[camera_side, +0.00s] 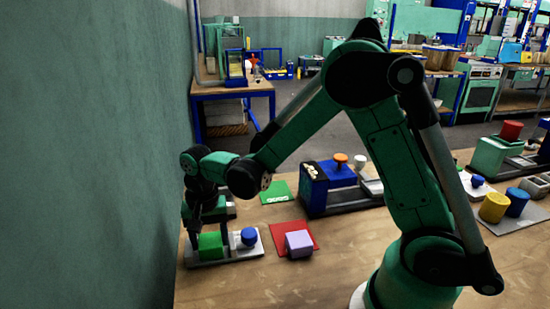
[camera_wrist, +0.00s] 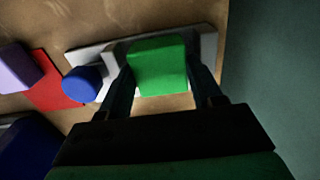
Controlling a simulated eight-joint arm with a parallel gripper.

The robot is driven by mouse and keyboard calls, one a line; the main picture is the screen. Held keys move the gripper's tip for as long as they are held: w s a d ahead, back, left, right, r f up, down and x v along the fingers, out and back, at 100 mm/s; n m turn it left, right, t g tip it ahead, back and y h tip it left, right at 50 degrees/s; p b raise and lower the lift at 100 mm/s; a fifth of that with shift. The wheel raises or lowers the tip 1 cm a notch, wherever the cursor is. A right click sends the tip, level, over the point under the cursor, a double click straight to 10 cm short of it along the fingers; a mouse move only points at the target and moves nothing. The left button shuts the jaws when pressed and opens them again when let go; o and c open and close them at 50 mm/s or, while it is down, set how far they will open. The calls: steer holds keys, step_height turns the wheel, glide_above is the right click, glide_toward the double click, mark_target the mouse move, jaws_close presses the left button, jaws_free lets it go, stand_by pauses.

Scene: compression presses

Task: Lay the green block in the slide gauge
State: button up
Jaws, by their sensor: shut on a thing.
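The green block (camera_side: 210,245) is between the fingers of my gripper (camera_side: 196,228), which is shut on it. In the wrist view the green block (camera_wrist: 158,66) lies between the two dark fingers of my gripper (camera_wrist: 161,74). The block is over or in the slide gauge (camera_side: 258,252), a pale grey fixture with a blue knob (camera_side: 249,237). In the wrist view the gauge (camera_wrist: 208,42) shows on both sides of the block, with the blue knob (camera_wrist: 82,82) at left. Whether the block rests on the gauge's bed I cannot tell.
A lilac block (camera_side: 299,243) sits on a red mat (camera_side: 280,231) right of the gauge. A green mat (camera_side: 275,192) and a blue press (camera_side: 314,190) stand farther back. The wall (camera_side: 90,160) is close on the left. Bare tabletop is in front.

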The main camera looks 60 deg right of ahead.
steer(key=shift+f, duration=0.15)
steer(key=o, duration=1.3)
steer(key=shift+r, duration=2.55)
steer(key=s+r+n+t, duration=0.2)
steer(key=n, duration=0.1)
steer(key=s+d+r+n+t, duration=0.1)
steer(key=s+r+n+t, duration=0.1)
steer(key=s+n, duration=0.1)
steer(key=s+d+r+n+t, duration=0.1)
steer(key=s+r+n+t, duration=0.1)
steer(key=s+n+t, duration=0.1)
steer(key=shift+s+d+r, duration=0.1)
steer(key=shift+r, duration=0.05)
